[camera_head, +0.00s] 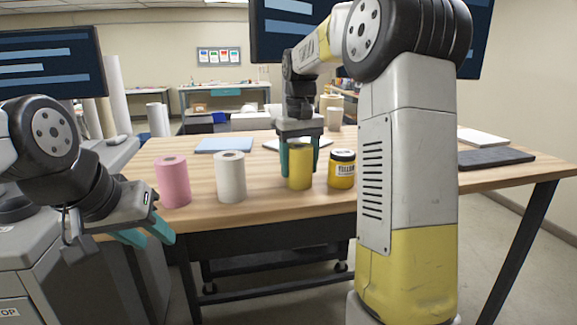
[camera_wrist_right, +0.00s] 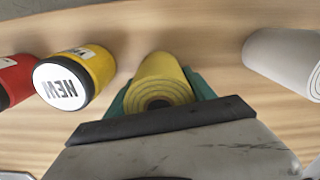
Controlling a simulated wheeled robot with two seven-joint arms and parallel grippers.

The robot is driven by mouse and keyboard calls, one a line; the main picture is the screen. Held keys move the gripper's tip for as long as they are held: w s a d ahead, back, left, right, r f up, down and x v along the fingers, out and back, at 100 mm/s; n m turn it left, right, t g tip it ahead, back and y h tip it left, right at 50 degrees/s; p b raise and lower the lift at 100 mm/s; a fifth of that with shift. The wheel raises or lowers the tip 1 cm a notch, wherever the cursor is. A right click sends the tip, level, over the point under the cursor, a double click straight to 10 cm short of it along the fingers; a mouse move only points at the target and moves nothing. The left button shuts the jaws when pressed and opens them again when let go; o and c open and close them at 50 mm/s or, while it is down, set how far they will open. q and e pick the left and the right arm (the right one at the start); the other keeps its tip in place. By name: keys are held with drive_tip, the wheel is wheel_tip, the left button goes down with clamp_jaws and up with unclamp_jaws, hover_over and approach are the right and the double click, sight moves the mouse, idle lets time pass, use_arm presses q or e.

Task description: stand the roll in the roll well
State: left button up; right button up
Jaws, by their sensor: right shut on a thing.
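My right gripper (camera_head: 299,165) points down and is shut on a yellow roll (camera_head: 300,176). The roll is upright over the wooden table; I cannot tell whether its base touches the top. In the right wrist view the yellow roll (camera_wrist_right: 163,72) sits between the teal fingers, its ringed end facing the camera. A pink roll (camera_head: 173,182) and a white roll (camera_head: 230,177) stand to its left on the table. My left gripper (camera_head: 147,236) is open and empty, low in front of the table's left corner. I cannot make out the roll well in either view.
A yellow jar (camera_head: 342,170) stands close right of the held roll. A red jar (camera_wrist_right: 12,80) shows beyond it in the right wrist view. A blue pad (camera_head: 224,145) lies behind the rolls, and a dark slab (camera_head: 495,157) lies at right. Grey machinery (camera_head: 35,250) stands at left.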

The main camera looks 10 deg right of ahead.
sight(300, 145)
drive_tip(key=shift+r, duration=0.15)
drive_tip(key=shift+r, duration=1.6)
drive_tip(key=s+a, duration=0.2)
drive_tip(key=s, duration=0.5)
drive_tip(key=s+a+r, duration=0.1)
drive_tip(key=s+a, duration=0.2)
drive_tip(key=s, duration=0.5)
drive_tip(key=shift+r, duration=0.25)
drive_tip(key=shift+s, duration=0.1)
